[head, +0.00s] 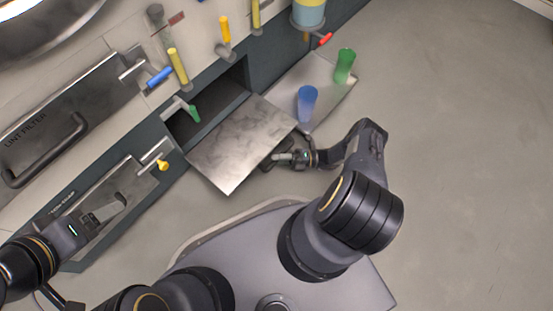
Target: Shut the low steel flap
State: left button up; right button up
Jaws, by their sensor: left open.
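The low steel flap (237,150) is a brushed grey plate. It stands open, sticking out from the dark opening (207,105) in the low front of the unit. My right gripper (278,158) is at the flap's right edge, close beside it; whether it touches is unclear. Its fingers are small and partly hidden, so I cannot tell if they are open. My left gripper (108,212) is open at the lower left, in front of a steel panel on the unit, apart from the flap.
A panel marked lint filter (62,120) with a bar handle is at the left. Blue (159,78), yellow and green-tipped levers stick out around the opening. A blue cup (307,101) and a green cup (344,65) stand on a grey plate (322,98). Floor at the right is clear.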

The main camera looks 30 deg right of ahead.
jog(key=shift+w+a, duration=0.15)
jog(key=shift+a, duration=0.15)
grip_shut()
